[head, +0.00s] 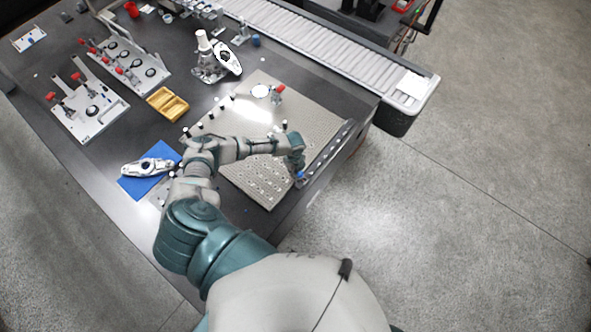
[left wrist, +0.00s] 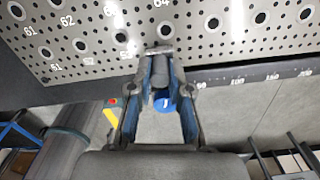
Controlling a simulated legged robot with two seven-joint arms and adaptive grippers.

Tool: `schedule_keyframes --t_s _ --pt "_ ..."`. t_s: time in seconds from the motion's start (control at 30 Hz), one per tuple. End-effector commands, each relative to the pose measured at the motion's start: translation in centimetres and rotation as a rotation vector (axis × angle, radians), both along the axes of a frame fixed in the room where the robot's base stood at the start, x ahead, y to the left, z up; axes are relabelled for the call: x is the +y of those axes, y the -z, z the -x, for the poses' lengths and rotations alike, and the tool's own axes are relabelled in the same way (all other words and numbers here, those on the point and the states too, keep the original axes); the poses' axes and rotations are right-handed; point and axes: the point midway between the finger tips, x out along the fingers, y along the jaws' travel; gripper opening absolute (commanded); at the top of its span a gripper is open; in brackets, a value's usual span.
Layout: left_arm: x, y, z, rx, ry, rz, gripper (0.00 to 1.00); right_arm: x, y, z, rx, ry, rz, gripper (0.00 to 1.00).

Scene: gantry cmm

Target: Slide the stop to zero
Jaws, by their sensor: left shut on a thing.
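The stop (left wrist: 163,103), with a blue round part and a grey body, sits at the dark rail (left wrist: 262,72) on the near edge of the perforated plate. My left gripper (left wrist: 161,78) is shut on it, one finger on each side. In the left wrist view the rail's scale runs right from the stop, with 100, 150 and 200 readable; marks behind the gripper are hidden. In the head view my left gripper (head: 298,170) is at the near end of the rail (head: 328,152), with a bit of blue below it. My right gripper is not in view.
The perforated plate (head: 262,178) has numbered holes and several black pegs along its left edge. A blue mat (head: 133,186) with a metal part lies left of my arm. A yellow tray (head: 167,104) and clamp fixtures stand farther left. A roller conveyor (head: 330,50) runs behind.

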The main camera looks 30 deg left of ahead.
Motion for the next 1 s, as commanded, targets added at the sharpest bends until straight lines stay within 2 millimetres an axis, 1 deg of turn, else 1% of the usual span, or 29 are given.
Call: schedule_keyframes --t_s 0.03,0.13,0.17,0.2,0.23,0.43,0.57,0.63,0.77,1.0 --pt "1.0 0.2 0.3 0.008 -0.005 -0.019 0.00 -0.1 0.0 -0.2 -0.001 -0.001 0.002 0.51" --pt "1.0 0.2 0.4 0.009 -0.005 -0.019 0.00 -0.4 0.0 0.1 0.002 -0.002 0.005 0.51" --pt "1.0 0.2 0.4 0.009 -0.005 -0.018 0.26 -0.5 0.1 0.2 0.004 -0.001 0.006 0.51" --pt "1.0 0.2 0.4 0.009 -0.005 -0.018 0.35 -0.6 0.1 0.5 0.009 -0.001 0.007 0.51" --pt "1.0 0.2 0.4 0.009 -0.005 -0.017 0.43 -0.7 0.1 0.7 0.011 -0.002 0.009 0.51" --pt "0.4 0.1 0.3 0.005 -0.002 -0.011 0.43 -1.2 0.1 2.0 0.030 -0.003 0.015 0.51" --pt "0.2 -0.2 0.2 0.004 -0.001 -0.008 0.43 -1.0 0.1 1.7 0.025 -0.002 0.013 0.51" --pt "0.2 -0.8 0.1 0.003 0.000 -0.009 0.43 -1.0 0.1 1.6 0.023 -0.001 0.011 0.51" --pt "0.2 -3.1 0.1 0.001 0.000 -0.010 0.43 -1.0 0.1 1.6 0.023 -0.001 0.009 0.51" --pt "0.6 -8.4 0.1 0.003 -0.002 -0.008 0.43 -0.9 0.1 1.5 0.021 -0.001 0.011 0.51"
